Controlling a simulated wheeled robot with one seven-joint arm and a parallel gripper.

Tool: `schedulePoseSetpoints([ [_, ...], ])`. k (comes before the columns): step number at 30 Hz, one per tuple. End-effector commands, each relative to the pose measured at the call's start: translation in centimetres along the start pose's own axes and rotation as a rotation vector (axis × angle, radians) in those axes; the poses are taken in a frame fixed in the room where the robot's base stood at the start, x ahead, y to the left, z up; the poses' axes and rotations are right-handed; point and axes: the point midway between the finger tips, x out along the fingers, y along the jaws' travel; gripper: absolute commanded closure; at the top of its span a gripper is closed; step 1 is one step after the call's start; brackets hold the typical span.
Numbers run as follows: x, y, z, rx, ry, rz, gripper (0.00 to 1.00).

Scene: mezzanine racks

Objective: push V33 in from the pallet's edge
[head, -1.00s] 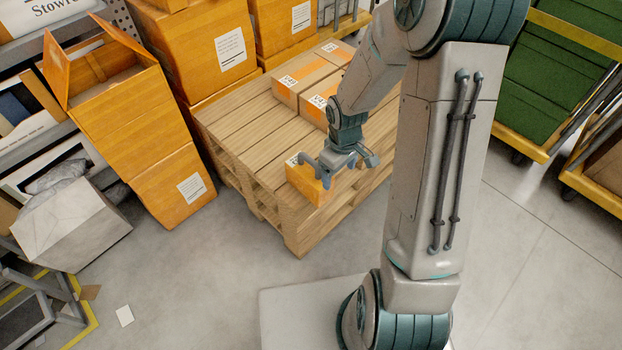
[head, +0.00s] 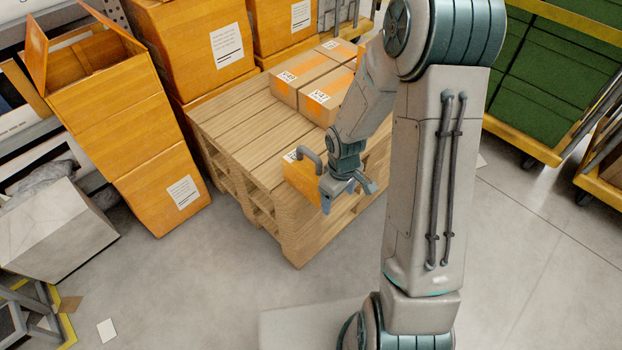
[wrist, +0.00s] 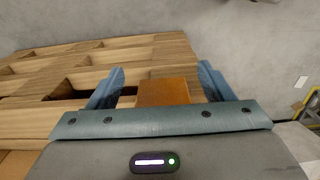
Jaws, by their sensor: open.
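A small orange-brown box (head: 304,178), which I take to be V33, sits at the near edge of the wooden pallet (head: 245,133). Its label is mostly hidden by my gripper, so I cannot read it. My gripper (head: 345,190) is open at the near right side of this box, by the pallet's edge. In the wrist view the box (wrist: 163,92) shows between the two spread blue-grey fingers, beyond the palm. I cannot tell whether any part of the gripper touches it.
Two taped cartons lie farther back on the pallet, one (head: 290,88) beside the other (head: 325,105). Bare slats lie left of the small box. Stacked orange boxes (head: 160,185) stand left of the pallet. Green crates (head: 545,75) on a yellow-framed cart stand at right. Floor in front is clear.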

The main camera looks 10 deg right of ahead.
Motion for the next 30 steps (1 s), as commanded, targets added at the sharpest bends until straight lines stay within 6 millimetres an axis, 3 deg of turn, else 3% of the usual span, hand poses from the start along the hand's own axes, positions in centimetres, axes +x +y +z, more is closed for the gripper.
schedulePoseSetpoints([
  [13,0.2,0.0,-0.2,-0.001,0.0,0.0,0.26],
  [30,0.2,0.0,-3.1,-0.002,0.001,0.001,0.26],
])
